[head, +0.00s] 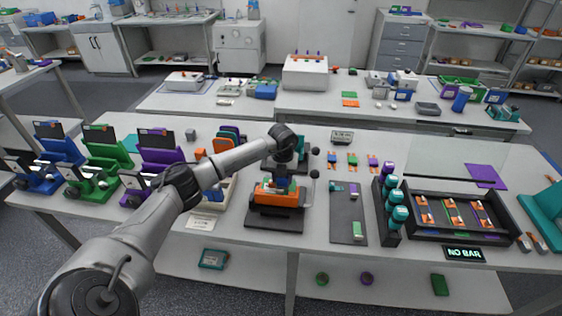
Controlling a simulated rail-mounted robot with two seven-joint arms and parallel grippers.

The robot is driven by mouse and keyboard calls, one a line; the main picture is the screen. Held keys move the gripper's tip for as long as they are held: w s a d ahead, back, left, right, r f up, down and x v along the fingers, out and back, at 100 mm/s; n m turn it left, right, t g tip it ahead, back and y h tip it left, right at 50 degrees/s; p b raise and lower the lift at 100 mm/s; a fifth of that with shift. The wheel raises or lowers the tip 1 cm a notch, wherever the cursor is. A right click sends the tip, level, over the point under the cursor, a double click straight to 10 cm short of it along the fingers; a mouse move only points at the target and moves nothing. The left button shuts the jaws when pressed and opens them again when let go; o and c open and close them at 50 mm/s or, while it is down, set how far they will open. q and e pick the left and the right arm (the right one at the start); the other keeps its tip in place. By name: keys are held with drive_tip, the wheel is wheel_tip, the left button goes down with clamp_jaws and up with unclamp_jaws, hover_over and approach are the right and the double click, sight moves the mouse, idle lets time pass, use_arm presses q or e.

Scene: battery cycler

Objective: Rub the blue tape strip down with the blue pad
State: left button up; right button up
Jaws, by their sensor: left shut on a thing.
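My left gripper (282,176) points down over the orange block (272,199) on the black fixture (275,222) at the middle of the table. It is shut on a small dark-blue piece, apparently the blue pad (281,186), mostly hidden by the fingers. The pad is at or just above the top of the block; I cannot tell whether it touches. The blue tape strip cannot be made out under the gripper. A pale green and white surface shows just beside the pad on the block. My right gripper is out of view.
Blue, green and purple stands (160,150) are at the left. Right of the fixture are a grey mat (343,225), a black rack of teal-capped bottles (397,218) and a black tray (455,198). A "NO BAR" sign (464,254) is at the front edge.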

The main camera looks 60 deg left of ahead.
use_arm(q)
drive_tip(key=shift+s+d, duration=0.25)
drive_tip(key=shift+d, duration=0.15)
drive_tip(key=shift+a, duration=0.1)
drive_tip(key=shift+w+a, duration=0.15)
drive_tip(key=shift+w+a+b, duration=0.5)
drive_tip(key=shift+w+a, duration=0.05)
drive_tip(key=shift+a, duration=0.1)
drive_tip(key=shift+s+d+p, duration=0.1)
drive_tip(key=shift+d+p, duration=0.05)
drive_tip(key=shift+p, duration=0.15)
drive_tip(key=shift+s+d, duration=0.6)
drive_tip(key=shift+d, duration=0.05)
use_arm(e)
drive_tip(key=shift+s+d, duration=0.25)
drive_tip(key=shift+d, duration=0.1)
